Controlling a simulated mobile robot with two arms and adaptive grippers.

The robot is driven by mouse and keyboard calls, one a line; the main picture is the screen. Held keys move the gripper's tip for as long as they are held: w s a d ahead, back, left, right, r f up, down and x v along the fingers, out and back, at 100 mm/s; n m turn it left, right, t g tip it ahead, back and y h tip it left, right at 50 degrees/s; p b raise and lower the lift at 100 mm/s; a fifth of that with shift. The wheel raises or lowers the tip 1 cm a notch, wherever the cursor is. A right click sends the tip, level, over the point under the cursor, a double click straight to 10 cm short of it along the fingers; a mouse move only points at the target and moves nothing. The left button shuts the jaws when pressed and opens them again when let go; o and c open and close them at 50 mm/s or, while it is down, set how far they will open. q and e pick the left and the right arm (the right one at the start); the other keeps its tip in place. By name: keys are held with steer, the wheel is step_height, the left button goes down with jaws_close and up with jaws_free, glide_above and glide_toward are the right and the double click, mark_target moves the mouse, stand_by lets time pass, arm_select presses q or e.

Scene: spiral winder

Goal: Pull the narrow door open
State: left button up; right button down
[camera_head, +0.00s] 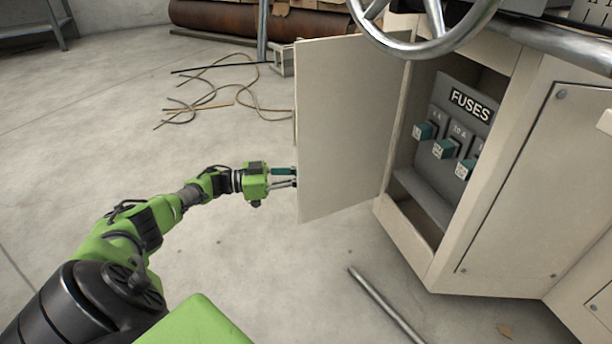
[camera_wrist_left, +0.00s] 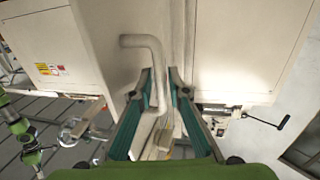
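The narrow door (camera_head: 345,125) is a pale beige panel. It stands swung wide open to the left of the cabinet, with the fuse compartment (camera_head: 450,135) exposed. My left gripper (camera_head: 294,178) is at the door's free edge, low down. In the left wrist view a pale bent door handle (camera_wrist_left: 155,55) runs between the two teal fingers of my left gripper (camera_wrist_left: 160,78). The fingers look apart, with a gap beside the handle. Whether a finger touches it is unclear. In the head view the door hides the handle. My right gripper is not seen.
A metal handwheel (camera_head: 440,35) overhangs the cabinet top. A metal rod (camera_head: 385,305) lies on the floor in front of the cabinet. Loose cables (camera_head: 215,95) and a rusty roll (camera_head: 235,18) lie behind. The floor left of the door is mostly clear.

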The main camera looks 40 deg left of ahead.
arm_select(q)
steer(key=v, duration=1.2)
steer(key=shift+a, duration=0.1)
